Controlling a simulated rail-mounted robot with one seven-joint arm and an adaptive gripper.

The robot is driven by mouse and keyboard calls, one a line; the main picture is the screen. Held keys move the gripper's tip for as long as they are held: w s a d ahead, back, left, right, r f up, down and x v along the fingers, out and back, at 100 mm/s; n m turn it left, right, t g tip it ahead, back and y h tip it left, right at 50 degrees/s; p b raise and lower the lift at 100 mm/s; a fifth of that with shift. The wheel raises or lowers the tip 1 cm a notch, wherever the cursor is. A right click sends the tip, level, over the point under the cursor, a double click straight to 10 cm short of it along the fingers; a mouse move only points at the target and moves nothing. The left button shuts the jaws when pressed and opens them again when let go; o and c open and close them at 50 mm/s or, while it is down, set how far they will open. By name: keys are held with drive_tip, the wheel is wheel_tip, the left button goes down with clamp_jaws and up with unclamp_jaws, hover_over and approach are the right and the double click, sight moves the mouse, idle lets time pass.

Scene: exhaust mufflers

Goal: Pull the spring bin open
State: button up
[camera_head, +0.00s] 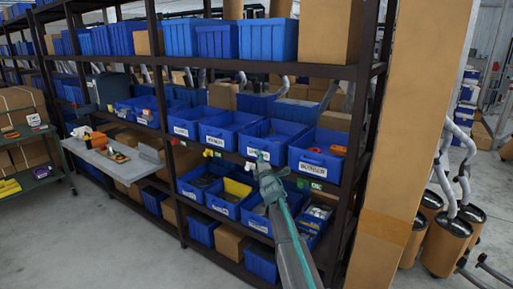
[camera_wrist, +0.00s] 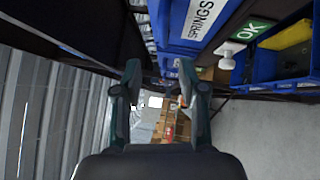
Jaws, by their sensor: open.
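The spring bin (camera_head: 277,133) is a blue open-topped bin in the middle shelf row in the head view. Its white label is partly covered by my gripper (camera_head: 260,161) there. In the wrist view the blue bin front with the label SPRINGS (camera_wrist: 203,17) is at the top, turned sideways and cut off by the frame edge. My gripper (camera_wrist: 160,75) is open in the wrist view, and I see nothing held between its fingers. It is in front of the bin's front face; whether it touches the bin I cannot tell.
Another labelled blue bin (camera_head: 315,155) stands right of the spring bin, with orange items inside. A lower row of blue bins, one holding a yellow item (camera_head: 237,188), is below. A green OK tag (camera_wrist: 251,29) is near the spring bin. Grey floor (camera_head: 120,240) in front is clear.

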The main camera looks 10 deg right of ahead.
sight(255, 146)
drive_tip(key=w+p, duration=0.1)
drive_tip(key=w, duration=0.2)
drive_tip(key=w+p, duration=0.1)
drive_tip(key=w, duration=0.3)
drive_tip(key=w+r+p, duration=0.1)
drive_tip(key=w, duration=0.2)
drive_tip(key=shift+w+a, duration=0.3)
drive_tip(key=shift+w, duration=0.05)
drive_tip(key=shift+c, duration=0.3)
clamp_jaws()
